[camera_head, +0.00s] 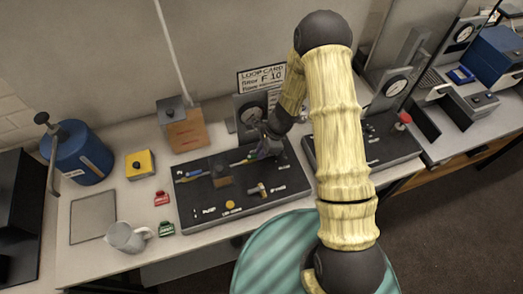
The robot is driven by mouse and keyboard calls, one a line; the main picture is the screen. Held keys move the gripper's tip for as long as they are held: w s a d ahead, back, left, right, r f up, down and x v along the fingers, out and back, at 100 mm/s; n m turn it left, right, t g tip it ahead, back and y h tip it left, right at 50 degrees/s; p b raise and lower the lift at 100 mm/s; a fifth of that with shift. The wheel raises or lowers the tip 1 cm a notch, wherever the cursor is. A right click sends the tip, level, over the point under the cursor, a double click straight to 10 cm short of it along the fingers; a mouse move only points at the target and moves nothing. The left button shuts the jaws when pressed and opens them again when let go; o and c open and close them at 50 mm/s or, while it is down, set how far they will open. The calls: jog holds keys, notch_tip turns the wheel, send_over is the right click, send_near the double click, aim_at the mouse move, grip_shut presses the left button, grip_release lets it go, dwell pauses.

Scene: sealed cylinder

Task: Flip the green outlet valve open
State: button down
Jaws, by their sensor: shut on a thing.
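The black valve panel (222,208) lies on the bench left of my arm. A small green handle, the green outlet valve (242,161), shows near the panel's back edge. My gripper (259,157) is over the back right of the panel, at the right end of the green handle. It appears shut on that handle. The fingers hide part of it, and its exact angle is too small to tell.
On the panel are a blue handle (190,175), a brown block (222,181) and a yellow knob (230,204). A gauge (250,116) stands close behind my gripper. A mug (122,237) stands front left.

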jog(key=shift+w+n+p, duration=0.3)
jog(key=shift+n+p, duration=0.05)
jog(key=shift+n, duration=0.35)
jog(key=c, duration=1.4)
grip_release()
jog(key=shift+c, duration=0.2)
jog(key=shift+r, duration=0.1)
jog(key=b+v, duration=0.4)
jog(key=v, duration=1.3)
jog(key=shift+w+a, duration=0.15)
jog(key=shift+w, duration=0.15)
jog(key=shift+r, duration=0.15)
